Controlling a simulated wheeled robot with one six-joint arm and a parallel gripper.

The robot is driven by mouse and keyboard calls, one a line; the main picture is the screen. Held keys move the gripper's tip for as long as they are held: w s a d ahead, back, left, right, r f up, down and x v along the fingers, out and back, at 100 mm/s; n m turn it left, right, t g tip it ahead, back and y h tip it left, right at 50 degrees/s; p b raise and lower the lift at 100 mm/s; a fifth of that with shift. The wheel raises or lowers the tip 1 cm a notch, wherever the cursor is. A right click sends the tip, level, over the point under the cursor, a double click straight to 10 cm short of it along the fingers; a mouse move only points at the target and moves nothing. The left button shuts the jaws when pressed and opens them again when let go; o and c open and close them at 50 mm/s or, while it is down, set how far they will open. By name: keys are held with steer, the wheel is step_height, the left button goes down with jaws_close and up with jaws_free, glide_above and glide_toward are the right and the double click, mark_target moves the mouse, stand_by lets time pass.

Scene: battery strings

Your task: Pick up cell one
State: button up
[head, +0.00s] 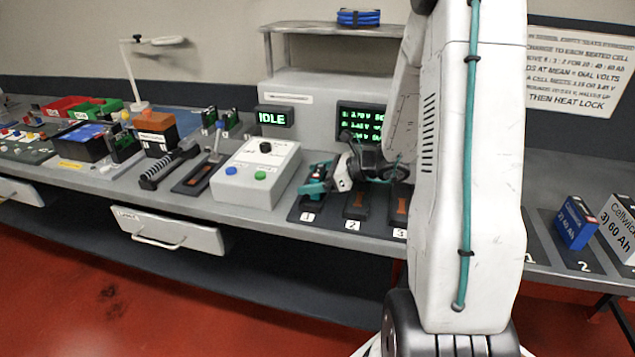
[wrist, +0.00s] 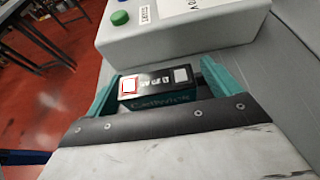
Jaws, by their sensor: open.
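My gripper (head: 318,181) is low over the bench at the slot marked 1, at the left end of a dark three-slot mat (head: 331,215). In the wrist view, my gripper (wrist: 158,76) is open, with one teal finger on each side of a cell (wrist: 155,83). The cell has a dark top with one red-framed light terminal and one plain light terminal, and a "Cellwick" label on its side. A gap shows beside the fingers, though contact is hard to judge. In the head view the fingers mostly hide this cell.
A white box with green and blue buttons (head: 257,173) stands close left of the gripper. A display reading IDLE (head: 272,118) is behind. A blue cell (head: 575,222) and a white cell (head: 619,229) stand at the right. Slots 2 and 3 hold no cell.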

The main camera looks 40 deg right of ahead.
steer(key=shift+w+a+f, duration=0.1)
steer(key=shift+w+a, duration=0.15)
steer(key=c, duration=1.2)
steer(key=shift+c, duration=0.2)
